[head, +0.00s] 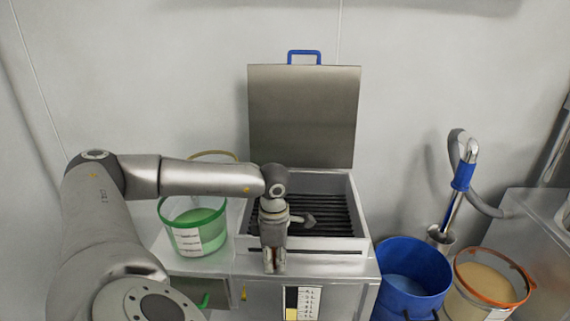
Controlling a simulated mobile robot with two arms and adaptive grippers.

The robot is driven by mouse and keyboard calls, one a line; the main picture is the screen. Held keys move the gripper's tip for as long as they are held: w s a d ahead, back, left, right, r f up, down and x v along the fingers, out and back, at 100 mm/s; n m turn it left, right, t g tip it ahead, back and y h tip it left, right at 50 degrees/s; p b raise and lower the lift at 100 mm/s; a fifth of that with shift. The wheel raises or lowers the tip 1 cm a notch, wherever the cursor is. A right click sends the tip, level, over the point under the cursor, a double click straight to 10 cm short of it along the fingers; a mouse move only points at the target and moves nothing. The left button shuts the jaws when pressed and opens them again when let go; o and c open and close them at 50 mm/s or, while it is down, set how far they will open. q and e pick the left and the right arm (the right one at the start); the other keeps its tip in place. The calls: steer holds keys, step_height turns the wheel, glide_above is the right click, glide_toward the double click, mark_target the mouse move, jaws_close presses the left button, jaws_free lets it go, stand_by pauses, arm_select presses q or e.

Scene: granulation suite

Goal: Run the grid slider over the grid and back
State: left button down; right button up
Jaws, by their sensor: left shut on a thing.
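The grid (325,214) is a set of dark bars inside an open metal box with its lid (304,115) raised behind it. My left gripper (273,266) reaches in from the left and points down at the box's front face, near the left end of a dark slot (330,251). Its fingers are shut on a small part there, which I take to be the grid slider's handle; the fingers and wrist hide most of it. My wrist also covers the left part of the grid. My right gripper is out of view.
A green-banded tub (196,236) stands left of the box. A blue bucket (408,277) and an orange-rimmed tub (486,283) stand at the right. A metal wand with a blue grip (463,178) stands behind them. The lid has a blue handle (304,56).

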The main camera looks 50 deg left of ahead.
mark_target(309, 268)
arm_select(q)
steer(key=shift+s+a+b, duration=0.65)
steer(key=shift+s+a, duration=0.8)
steer(key=shift+s, duration=0.15)
steer(key=shift+s+a, duration=0.6)
steer(key=shift+s, duration=0.05)
steer(key=shift+w+d, duration=0.1)
steer(key=shift+w+d, duration=1.15)
steer(key=shift+w, duration=0.15)
steer(key=shift+w+d+p, duration=0.3)
steer(key=shift+w+d, duration=1.25)
steer(key=shift+w, duration=0.25)
steer(key=shift+w+d+p, duration=0.45)
steer(key=shift+w+d, duration=1.35)
steer(key=shift+w, duration=0.4)
